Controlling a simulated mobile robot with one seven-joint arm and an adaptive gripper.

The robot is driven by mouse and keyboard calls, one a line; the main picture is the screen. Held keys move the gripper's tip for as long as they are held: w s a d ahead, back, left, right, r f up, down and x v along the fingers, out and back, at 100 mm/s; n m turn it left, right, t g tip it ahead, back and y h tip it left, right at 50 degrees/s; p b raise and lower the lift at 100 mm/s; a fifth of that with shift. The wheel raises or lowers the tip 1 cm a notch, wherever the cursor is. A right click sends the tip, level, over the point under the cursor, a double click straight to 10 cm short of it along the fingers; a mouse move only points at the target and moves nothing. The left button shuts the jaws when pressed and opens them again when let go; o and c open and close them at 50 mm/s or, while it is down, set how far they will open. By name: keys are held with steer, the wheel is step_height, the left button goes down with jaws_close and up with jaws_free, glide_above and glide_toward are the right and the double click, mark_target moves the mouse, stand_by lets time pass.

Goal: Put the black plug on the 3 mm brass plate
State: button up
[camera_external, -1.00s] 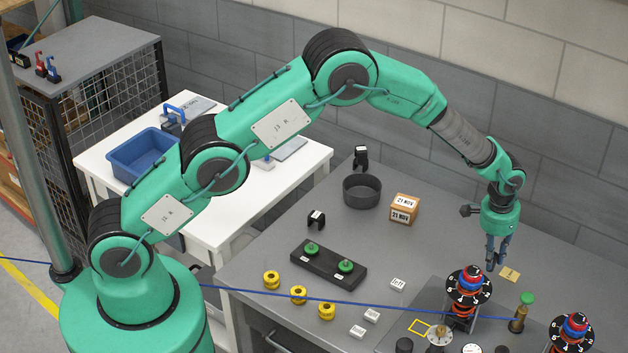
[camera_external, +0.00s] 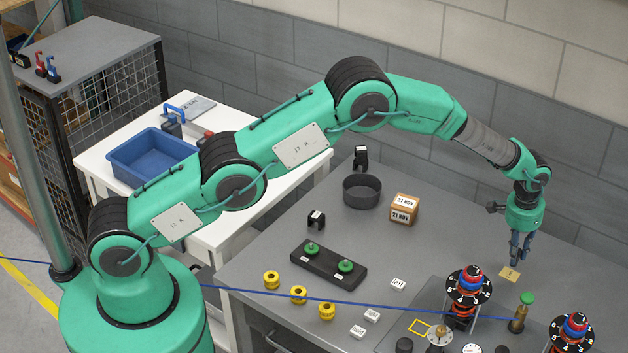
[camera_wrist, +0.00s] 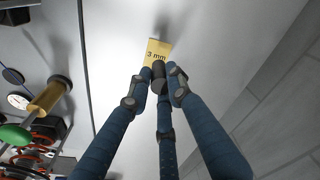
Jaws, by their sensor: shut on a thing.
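The 3 mm brass plate (camera_wrist: 160,46) lies flat on the grey table, just ahead of my fingertips in the wrist view. In the external view the brass plate (camera_external: 509,274) is below and left of my gripper (camera_external: 520,258). In the wrist view my gripper (camera_wrist: 162,76) has its blue fingers shut on the black plug (camera_wrist: 158,72). The plug overlaps the plate's near edge in that view. I cannot tell whether it touches the plate. In the external view the plug is hidden between the fingers.
A brass post with a green cap (camera_external: 518,312) and numbered dials (camera_external: 468,287) stand near the plate. A dark block with green knobs (camera_external: 328,264), yellow rings (camera_external: 298,294) and a black bowl (camera_external: 362,191) are further left. A blue cable (camera_external: 330,302) crosses the foreground.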

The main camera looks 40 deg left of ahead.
steer(key=shift+f, duration=0.1)
steer(key=shift+f, duration=1.7)
steer(key=shift+f, duration=0.1)
steer(key=o, duration=1)
steer(key=shift+c, duration=0.2)
steer(key=shift+r, duration=0.2)
step_height(320, 180, up, 12)
steer(key=s, duration=0.1)
steer(key=shift+a, duration=0.4)
